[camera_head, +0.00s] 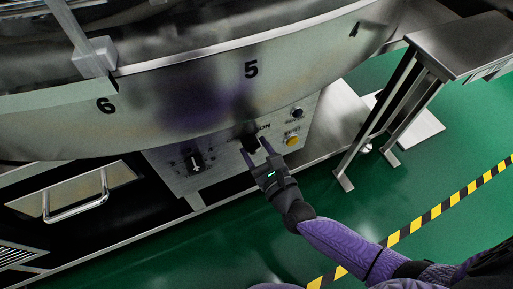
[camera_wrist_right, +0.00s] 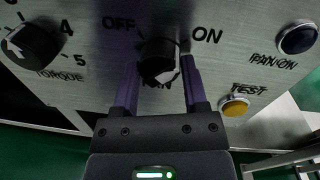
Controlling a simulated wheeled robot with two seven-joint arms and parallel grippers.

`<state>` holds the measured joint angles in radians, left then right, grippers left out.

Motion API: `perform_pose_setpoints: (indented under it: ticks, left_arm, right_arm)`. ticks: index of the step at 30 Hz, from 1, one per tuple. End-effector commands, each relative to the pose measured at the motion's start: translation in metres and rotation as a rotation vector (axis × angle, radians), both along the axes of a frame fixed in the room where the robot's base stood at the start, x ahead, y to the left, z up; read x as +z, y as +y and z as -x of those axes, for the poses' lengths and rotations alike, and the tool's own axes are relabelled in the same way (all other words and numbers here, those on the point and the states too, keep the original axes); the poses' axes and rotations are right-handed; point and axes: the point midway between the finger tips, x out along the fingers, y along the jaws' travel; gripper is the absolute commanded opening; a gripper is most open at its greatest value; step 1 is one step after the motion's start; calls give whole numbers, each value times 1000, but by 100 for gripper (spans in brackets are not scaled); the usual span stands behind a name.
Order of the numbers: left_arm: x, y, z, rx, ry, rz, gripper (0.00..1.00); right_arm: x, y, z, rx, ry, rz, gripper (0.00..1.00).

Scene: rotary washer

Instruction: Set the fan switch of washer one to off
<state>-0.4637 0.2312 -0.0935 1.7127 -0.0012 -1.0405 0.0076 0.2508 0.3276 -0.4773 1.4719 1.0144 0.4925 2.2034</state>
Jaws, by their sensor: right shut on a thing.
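The fan switch is a black round knob (camera_wrist_right: 158,62) on the metal control panel (camera_head: 228,150), between the printed words OFF on its left and ON on its right. A label below it, partly hidden by my gripper, seems to read FAN. A white mark shows on the knob's lower right side; I cannot tell clearly which word it points to. My right gripper (camera_wrist_right: 158,80) has one purple finger on each side of the knob and is shut on it. In the head view the right gripper (camera_head: 257,152) reaches the panel from below right. My left gripper is not in view.
A torque dial (camera_wrist_right: 32,45) is left of the switch. A dark PAN/ON button (camera_wrist_right: 297,39) and a yellow TEST button (camera_wrist_right: 235,106) are on the right. The washer's curved rim (camera_head: 190,95), numbered 5 and 6, overhangs the panel. A metal stand (camera_head: 400,100) is at right.

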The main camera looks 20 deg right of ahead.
Motion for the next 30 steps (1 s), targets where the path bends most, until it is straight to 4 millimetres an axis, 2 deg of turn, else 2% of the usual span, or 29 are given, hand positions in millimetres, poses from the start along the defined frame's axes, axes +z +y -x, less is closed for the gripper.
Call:
perform_pose_setpoints:
  ticks: [8,30]
  left_arm:
    - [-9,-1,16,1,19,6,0]
    - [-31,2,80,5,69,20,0]
  right_arm:
    - [1,0,0,0,-4,164,0]
    - [2,1,1,2,-27,865,0]
